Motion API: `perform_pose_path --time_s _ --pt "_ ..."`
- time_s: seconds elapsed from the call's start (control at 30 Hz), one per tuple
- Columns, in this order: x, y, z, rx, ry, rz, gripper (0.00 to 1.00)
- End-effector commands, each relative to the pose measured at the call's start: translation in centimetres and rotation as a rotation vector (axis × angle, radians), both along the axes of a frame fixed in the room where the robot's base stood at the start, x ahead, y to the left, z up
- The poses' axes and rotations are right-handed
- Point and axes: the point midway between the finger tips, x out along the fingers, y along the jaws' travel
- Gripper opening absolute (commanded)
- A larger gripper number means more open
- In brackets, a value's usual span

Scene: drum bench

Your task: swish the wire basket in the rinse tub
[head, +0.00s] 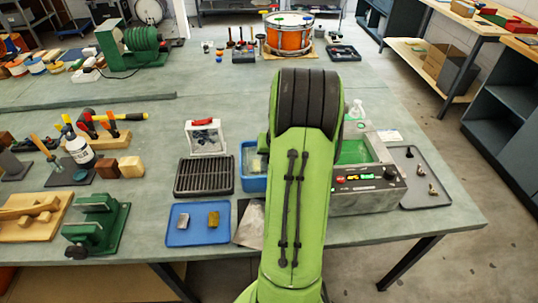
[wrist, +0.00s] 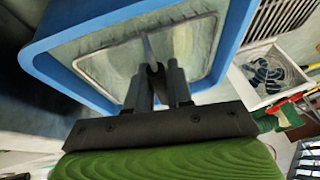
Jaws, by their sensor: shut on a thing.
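The blue rinse tub (head: 251,184) stands on the bench, partly hidden by my arm in the head view. In the wrist view, the tub (wrist: 75,31) fills the upper middle, with pale, watery-looking contents. The thin grey rim of the wire basket (wrist: 110,49) shows inside the tub's walls, a little tilted in the picture. My gripper (wrist: 158,80) is shut on the basket's upright grey handle, over the tub. My gripper is hidden behind my arm in the head view. How deep the basket sits is hard to tell.
A metal tank with green liquid (head: 355,151) and a control panel stands right of the tub. A black slatted rack (head: 204,177) and a white box (head: 206,138) lie left. A blue tray (head: 185,234) with two small blocks lies in front. A dark mat (head: 423,190) holds small parts.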

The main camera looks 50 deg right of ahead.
Motion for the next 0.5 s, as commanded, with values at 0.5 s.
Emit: perform_pose_path --time_s 0.5 --pt "0.01 -0.02 -1.19 -0.001 -0.001 0.0 0.0"
